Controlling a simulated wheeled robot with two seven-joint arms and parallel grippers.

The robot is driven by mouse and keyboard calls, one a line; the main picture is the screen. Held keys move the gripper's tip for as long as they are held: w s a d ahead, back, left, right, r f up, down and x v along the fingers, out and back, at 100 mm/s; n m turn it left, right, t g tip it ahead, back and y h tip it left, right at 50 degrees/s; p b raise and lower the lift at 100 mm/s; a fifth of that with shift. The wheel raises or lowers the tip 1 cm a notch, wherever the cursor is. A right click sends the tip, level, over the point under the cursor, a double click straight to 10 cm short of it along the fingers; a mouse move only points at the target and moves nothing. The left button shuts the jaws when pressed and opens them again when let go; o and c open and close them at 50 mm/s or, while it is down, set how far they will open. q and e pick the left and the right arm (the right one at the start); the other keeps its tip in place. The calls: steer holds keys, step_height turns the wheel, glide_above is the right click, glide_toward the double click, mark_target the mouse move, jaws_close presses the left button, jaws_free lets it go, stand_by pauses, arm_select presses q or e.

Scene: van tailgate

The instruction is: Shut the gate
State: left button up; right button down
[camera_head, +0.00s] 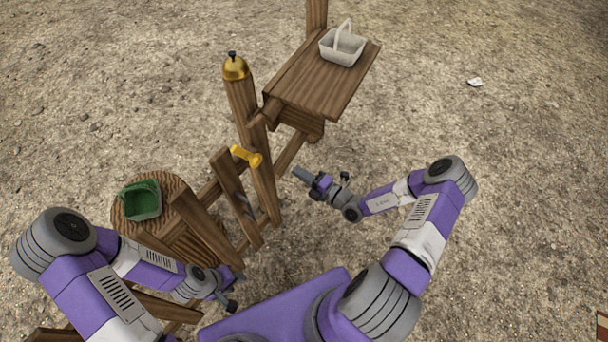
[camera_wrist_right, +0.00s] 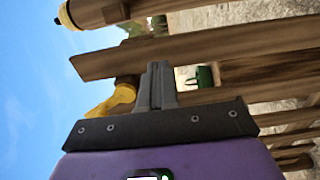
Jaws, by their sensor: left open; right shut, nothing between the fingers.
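The wooden gate (camera_head: 238,205) stands left of centre in the head view, its upright board close beside the post (camera_head: 243,105). A yellow latch or handle (camera_head: 247,157) sits near the top of that board; it also shows in the right wrist view (camera_wrist_right: 117,99). I cannot tell how wide any gap to the post is. My right gripper (camera_head: 302,175) is shut and empty, to the right of the post and apart from it in the head view. Its closed fingers (camera_wrist_right: 157,84) show before the boards. My left gripper (camera_head: 234,290) is open at the gate's lower left, partly hidden.
A gold bell (camera_head: 235,68) tops the post. A wooden shelf (camera_head: 310,92) behind holds a pale basket (camera_head: 342,48). A green basket (camera_head: 141,201) stands on a round wooden top (camera_head: 124,222) at left. Bare ground lies open to the right.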

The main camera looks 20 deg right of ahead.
mark_target(270, 155)
arm_select(q)
step_height(270, 155, down, 3)
steer(key=shift+r+b, duration=0.15)
steer(key=shift+b, duration=1.05)
arm_select(e)
steer(key=x, duration=0.9)
steer(key=shift+w+a, duration=0.2)
steer(key=shift+w, duration=0.1)
steer(key=shift+w+f, duration=0.1)
